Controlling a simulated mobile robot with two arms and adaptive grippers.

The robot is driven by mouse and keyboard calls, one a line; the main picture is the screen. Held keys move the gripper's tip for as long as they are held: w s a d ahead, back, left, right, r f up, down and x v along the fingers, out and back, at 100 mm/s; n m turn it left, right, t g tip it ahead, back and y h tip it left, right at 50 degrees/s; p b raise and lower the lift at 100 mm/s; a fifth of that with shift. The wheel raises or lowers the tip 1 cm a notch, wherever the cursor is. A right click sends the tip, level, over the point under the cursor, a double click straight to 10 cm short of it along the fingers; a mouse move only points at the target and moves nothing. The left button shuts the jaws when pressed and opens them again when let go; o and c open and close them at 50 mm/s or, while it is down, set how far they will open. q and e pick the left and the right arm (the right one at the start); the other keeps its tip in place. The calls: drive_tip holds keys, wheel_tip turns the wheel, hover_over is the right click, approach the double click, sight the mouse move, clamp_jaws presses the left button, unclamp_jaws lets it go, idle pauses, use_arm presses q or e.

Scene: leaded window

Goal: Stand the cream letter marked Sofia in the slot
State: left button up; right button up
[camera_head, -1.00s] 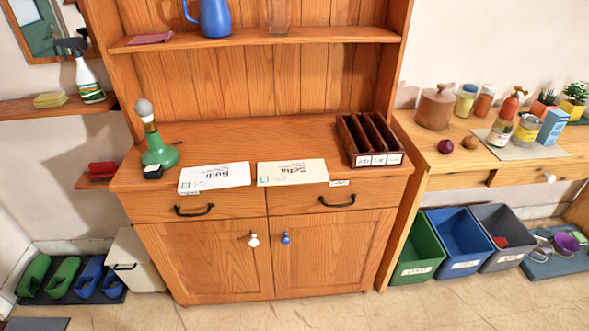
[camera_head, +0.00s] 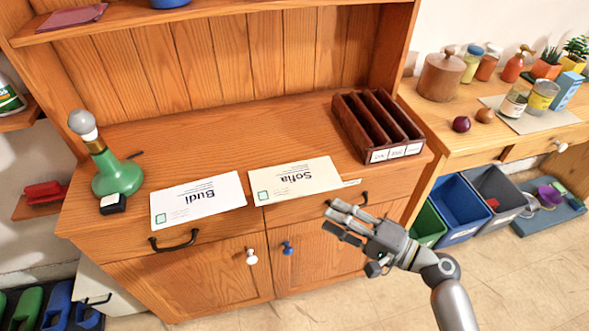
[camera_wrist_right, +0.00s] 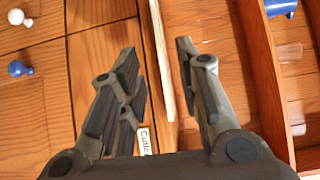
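The cream letter marked Sofia (camera_head: 297,181) lies flat on the dresser top by its front edge, its writing upside down to me. The dark wooden rack (camera_head: 352,131) with several slots stands to its right, with small white labels on its front. My right gripper (camera_head: 333,215) is open, in front of the dresser's right drawer, just right of and below the letter. In the right wrist view, a thin pale edge (camera_wrist_right: 158,60), apparently the letter's, runs between the open fingers (camera_wrist_right: 156,52) without visible contact. My left gripper is not in view.
A white letter marked Budi (camera_head: 198,199) lies left of the cream one. A green bottle-shaped lamp base (camera_head: 117,174) stands at the dresser's left. Drawer handles (camera_head: 174,241) and knobs (camera_head: 251,256) stick out in front.

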sight(299, 196)
drive_tip(key=p+x, duration=0.2)
drive_tip(key=x, duration=0.8)
drive_tip(key=shift+w+d+p, duration=0.2)
drive_tip(key=shift+p, duration=0.1)
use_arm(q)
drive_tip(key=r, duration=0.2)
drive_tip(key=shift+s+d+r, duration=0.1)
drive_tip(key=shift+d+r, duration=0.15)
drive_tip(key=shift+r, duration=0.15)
use_arm(e)
drive_tip(key=shift+w+a+f, duration=0.1)
drive_tip(key=shift+a+f, duration=0.05)
drive_tip(key=shift+a, duration=0.05)
drive_tip(key=shift+c, duration=0.5)
clamp_jaws()
